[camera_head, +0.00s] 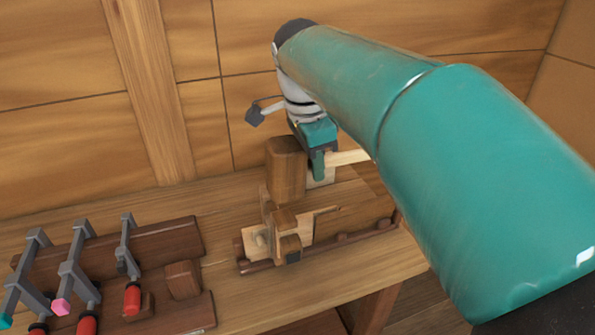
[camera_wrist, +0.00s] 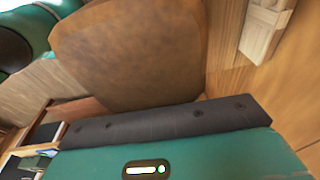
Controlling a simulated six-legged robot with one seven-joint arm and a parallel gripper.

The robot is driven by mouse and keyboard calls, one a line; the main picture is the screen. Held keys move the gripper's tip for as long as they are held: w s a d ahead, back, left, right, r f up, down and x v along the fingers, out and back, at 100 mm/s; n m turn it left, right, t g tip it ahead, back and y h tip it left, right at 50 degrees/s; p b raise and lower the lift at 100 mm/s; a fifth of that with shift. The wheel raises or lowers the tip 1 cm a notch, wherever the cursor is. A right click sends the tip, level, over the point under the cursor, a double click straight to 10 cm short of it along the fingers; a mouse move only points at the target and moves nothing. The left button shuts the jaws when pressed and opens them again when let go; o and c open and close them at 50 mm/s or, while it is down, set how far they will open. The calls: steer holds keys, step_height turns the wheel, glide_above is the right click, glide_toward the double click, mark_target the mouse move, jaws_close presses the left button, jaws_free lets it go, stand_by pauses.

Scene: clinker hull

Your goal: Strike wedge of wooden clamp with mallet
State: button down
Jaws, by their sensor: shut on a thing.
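My gripper (camera_head: 318,166) is shut on the mallet, just above the back of the workbench. The mallet's brown block head (camera_head: 286,168) is on the left of my fingers, and its pale handle (camera_head: 350,157) shows on the right. In the wrist view the mallet head (camera_wrist: 130,55) fills the upper middle, beyond the dark gripper edge. The wooden clamp (camera_head: 287,222) stands on the bench in front of and below the mallet head. Contact between mallet and clamp is unclear.
Several metal bar clamps (camera_head: 75,265) with red handles lie on a dark wooden rack (camera_head: 165,243) at left. A plank wall (camera_head: 220,100) rises behind the bench (camera_head: 345,275). The bench's right front is bare. My arm hides the right side.

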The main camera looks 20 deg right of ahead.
steer(key=shift+s+r, duration=0.2)
steer(key=shift+s, duration=0.1)
steer(key=shift+w+d, duration=0.1)
steer(key=shift+w, duration=0.35)
steer(key=shift+w, duration=0.15)
stand_by(0.5)
